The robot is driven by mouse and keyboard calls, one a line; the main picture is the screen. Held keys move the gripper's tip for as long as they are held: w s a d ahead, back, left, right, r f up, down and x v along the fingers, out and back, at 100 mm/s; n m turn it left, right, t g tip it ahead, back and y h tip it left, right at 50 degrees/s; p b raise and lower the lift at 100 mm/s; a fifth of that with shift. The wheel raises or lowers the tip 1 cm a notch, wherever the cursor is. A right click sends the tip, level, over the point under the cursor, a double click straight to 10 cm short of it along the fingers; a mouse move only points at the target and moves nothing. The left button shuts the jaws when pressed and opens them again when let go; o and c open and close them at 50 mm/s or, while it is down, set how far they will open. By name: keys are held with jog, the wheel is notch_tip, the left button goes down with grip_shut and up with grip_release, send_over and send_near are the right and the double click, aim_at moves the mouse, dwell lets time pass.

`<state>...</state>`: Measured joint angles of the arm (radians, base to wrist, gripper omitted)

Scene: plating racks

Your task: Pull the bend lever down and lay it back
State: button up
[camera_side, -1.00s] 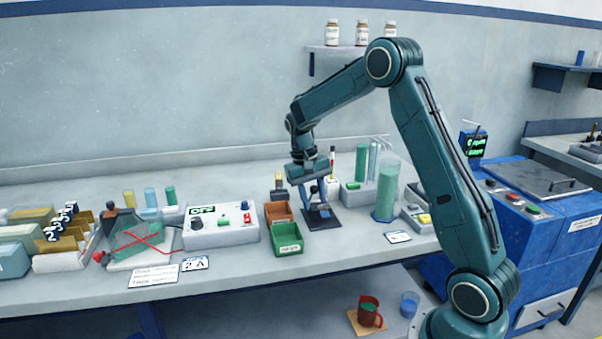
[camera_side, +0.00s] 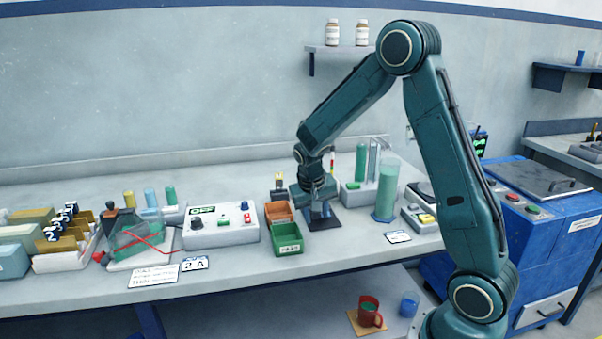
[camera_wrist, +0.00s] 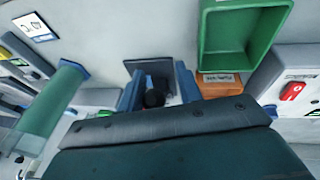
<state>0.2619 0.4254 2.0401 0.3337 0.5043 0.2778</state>
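My gripper (camera_side: 319,213) is low over a small bench fixture with a dark base plate (camera_side: 327,224). In the wrist view its two blue fingers (camera_wrist: 158,95) are apart, with part of the dark plate (camera_wrist: 160,66) showing between them. A black rounded knob (camera_wrist: 154,98), perhaps the end of the bend lever, lies between the fingers, nearer the left one. I cannot tell whether either finger touches it. The rest of the lever is hidden by my gripper in the side view and by my wrist in the wrist view.
A green bin (camera_side: 289,239) and an orange bin (camera_side: 278,212) stand close left of the fixture. A white control box (camera_side: 222,225) is further left. A tall green cylinder (camera_side: 386,192) and a rack (camera_side: 352,197) stand to the right. The bench front before the plate is clear.

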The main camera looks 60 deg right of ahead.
jog(key=shift+s+a+f+t+h, duration=0.15)
jog(key=shift+a+f+t+h, duration=0.1)
jog(key=shift+f+t+h, duration=0.25)
jog(key=v, duration=1.5)
jog(key=s+a+r+n+t+y, duration=0.2)
jog(key=s+a+r+n, duration=0.3)
jog(key=s, duration=0.6)
jog(key=shift+s+a+t+y, duration=0.15)
jog(key=shift+a+t+y, duration=0.35)
jog(key=shift+a, duration=0.9)
